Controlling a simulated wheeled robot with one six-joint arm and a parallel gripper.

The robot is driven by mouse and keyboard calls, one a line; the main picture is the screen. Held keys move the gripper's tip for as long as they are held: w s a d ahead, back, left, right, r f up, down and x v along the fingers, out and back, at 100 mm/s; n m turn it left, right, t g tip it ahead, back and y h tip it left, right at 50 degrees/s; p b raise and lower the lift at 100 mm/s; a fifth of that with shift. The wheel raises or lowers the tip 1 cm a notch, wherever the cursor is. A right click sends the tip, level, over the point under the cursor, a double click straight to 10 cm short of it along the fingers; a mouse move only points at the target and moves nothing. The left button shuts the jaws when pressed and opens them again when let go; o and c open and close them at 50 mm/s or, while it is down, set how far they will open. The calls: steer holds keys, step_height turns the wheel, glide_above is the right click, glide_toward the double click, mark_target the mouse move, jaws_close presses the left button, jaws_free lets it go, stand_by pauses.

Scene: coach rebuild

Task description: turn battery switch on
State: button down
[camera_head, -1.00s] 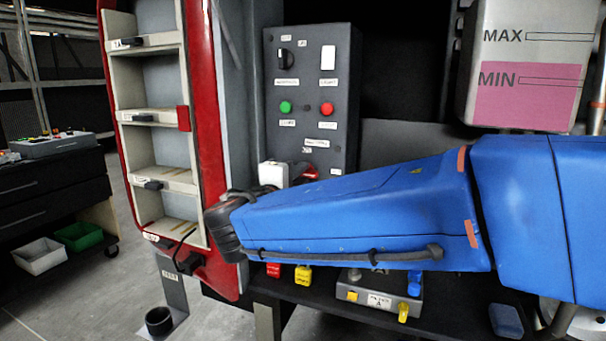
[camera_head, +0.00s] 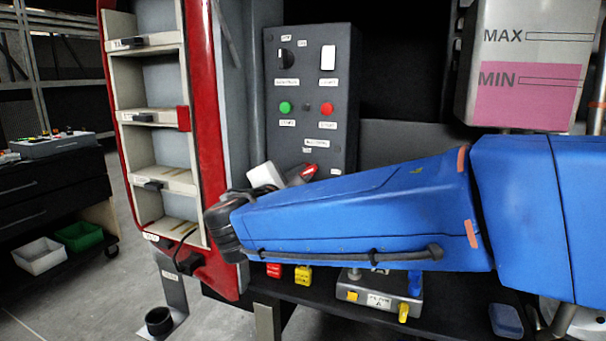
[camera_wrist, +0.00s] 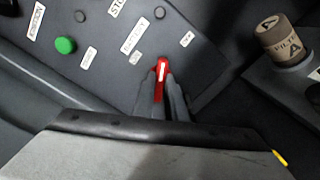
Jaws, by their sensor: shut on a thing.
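The battery switch, a red handle with a white stripe, shows at the bottom of the dark control panel (camera_head: 333,88) in the head view (camera_head: 310,171). In the wrist view the red handle (camera_wrist: 162,72) stands between my gripper's two fingers. My gripper (camera_wrist: 161,88) is shut on it, with the fingers on either side. In the head view my blue arm hides the lower part of the switch and most of my gripper. The label beside the switch is too small to read surely.
The panel also carries a green button (camera_head: 285,107), a red button (camera_head: 326,108), a black rotary knob (camera_head: 286,59) and a white rocker (camera_head: 328,58). A red-edged door with shelves (camera_head: 205,130) stands close left.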

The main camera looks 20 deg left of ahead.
steer(key=n, duration=0.6)
stand_by(0.3)
steer(key=n, duration=0.6)
steer(key=c, duration=1.6)
jaws_free()
steer(key=shift+s, duration=0.1)
steer(key=shift+s+a, duration=0.2)
steer(key=shift+s, duration=2)
steer(key=shift+s+a, duration=0.15)
steer(key=shift+s, duration=2.05)
steer(key=shift+s, duration=0.15)
